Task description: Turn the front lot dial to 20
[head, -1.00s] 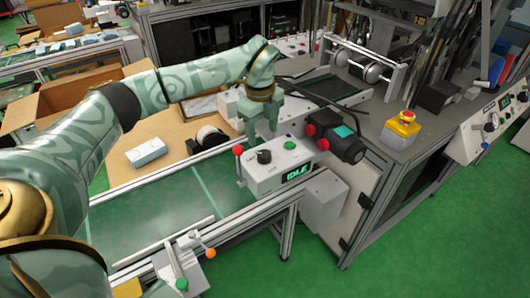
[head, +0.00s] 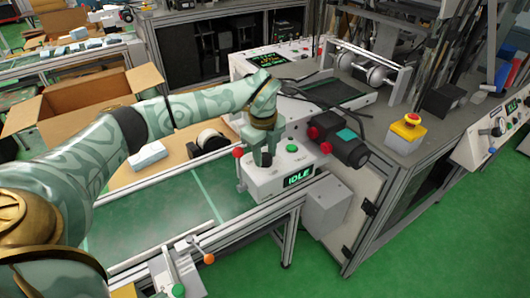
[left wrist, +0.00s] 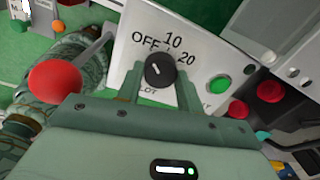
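The white control box (head: 262,185) stands beside the conveyor, with a green IDLE display on its front. The black lot dial (left wrist: 160,70) shows in the left wrist view, with OFF, 10 and 20 printed around its upper side. Its white mark points up and left, toward OFF. My left gripper (head: 262,160) is over the box and hides the dial in the head view. My right gripper is not in view.
A red ball-topped lever (head: 238,153) stands at the box's left, close to my gripper. A green button (head: 292,147) is on its right. A motor with red knobs (head: 337,138) lies further right. The green conveyor belt (head: 150,215) is clear nearby.

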